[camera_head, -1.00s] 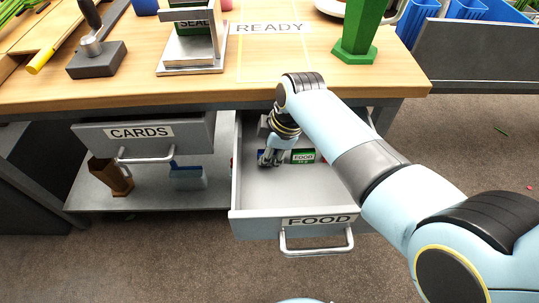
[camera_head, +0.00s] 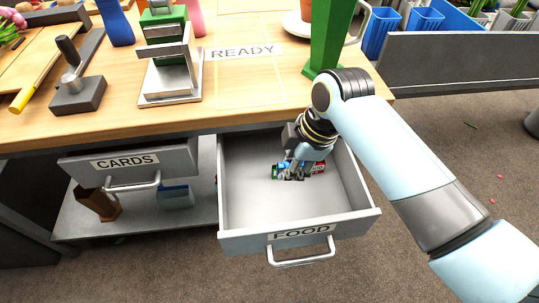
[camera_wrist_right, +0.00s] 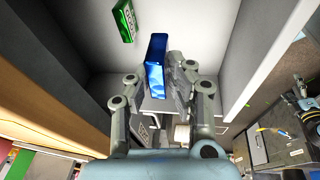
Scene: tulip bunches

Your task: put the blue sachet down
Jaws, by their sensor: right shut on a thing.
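The blue sachet (camera_wrist_right: 157,62) is upright between the fingers of my right gripper (camera_wrist_right: 160,88) in the right wrist view. My right gripper (camera_head: 294,172) is shut on it, low inside the open FOOD drawer (camera_head: 245,213). In the head view the fingers and other packets crowd around it, so the sachet is hard to pick out. I cannot tell whether it touches the drawer floor. A green sachet (camera_wrist_right: 124,21) lies on the drawer floor, apart from the blue one. My left gripper is not in view.
A red packet (camera_head: 318,167) shows right beside the gripper. The drawer's front and left floor are bare. The walls stand close around my wrist, and the table edge (camera_head: 180,128) is above. The CARDS drawer (camera_head: 130,160) is at the left.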

